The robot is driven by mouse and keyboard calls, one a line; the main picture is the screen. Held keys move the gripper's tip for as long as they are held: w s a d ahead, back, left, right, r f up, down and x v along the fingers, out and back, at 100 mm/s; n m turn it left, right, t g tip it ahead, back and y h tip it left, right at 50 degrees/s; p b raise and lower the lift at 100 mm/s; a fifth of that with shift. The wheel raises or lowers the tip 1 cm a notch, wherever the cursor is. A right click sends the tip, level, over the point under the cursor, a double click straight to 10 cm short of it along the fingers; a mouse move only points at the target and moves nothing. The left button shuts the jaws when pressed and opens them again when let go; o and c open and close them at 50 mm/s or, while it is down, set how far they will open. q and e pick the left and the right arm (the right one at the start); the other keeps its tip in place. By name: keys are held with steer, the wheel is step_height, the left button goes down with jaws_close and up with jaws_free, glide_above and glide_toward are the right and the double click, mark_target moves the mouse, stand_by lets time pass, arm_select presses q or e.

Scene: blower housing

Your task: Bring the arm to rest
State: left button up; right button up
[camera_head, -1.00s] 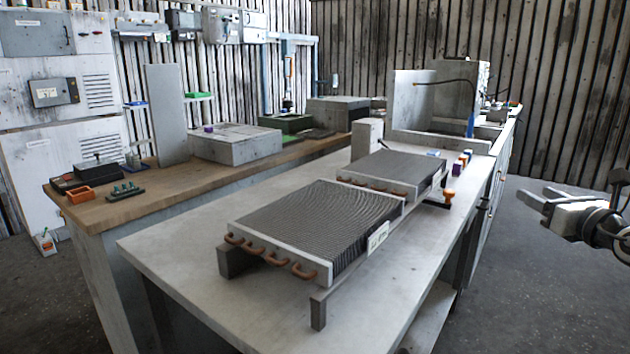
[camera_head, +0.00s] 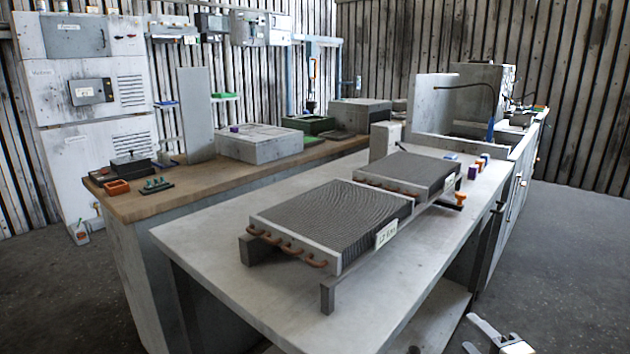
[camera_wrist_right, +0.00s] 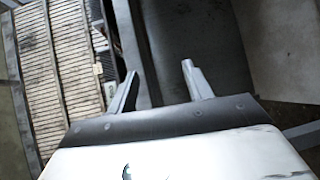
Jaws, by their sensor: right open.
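My right gripper (camera_head: 487,335) is low at the bottom edge of the head view, beside the right side of the grey bench and over the floor. Its two fingers are apart and nothing is between them. The right wrist view shows the same open fingers (camera_wrist_right: 158,85), with dark surfaces beyond them. Most of my right arm is outside the head view. My left gripper does not show.
A grey bench (camera_head: 215,250) carries two finned coils (camera_head: 335,215) with copper bends. An orange-topped knob (camera_head: 460,198) stands near its right edge. A wooden-topped bench (camera_head: 150,205) stands behind left. The floor (camera_head: 580,260) at right is clear.

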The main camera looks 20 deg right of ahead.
steer(key=s+a+f+m+g+y, duration=0.2)
steer(key=a+m, duration=0.3)
steer(key=a, duration=0.5)
steer(key=s+a+f+m+g+y, duration=0.1)
steer(key=s+a+f+m, duration=0.3)
steer(key=a, duration=0.6)
steer(key=s+a+f+m+g+y+p, duration=0.1)
steer(key=a+m, duration=0.4)
steer(key=a, duration=0.5)
steer(key=shift+s+a+f+m+g+y, duration=0.3)
steer(key=shift+s+f+g+y, duration=0.6)
steer(key=shift+s+y, duration=0.25)
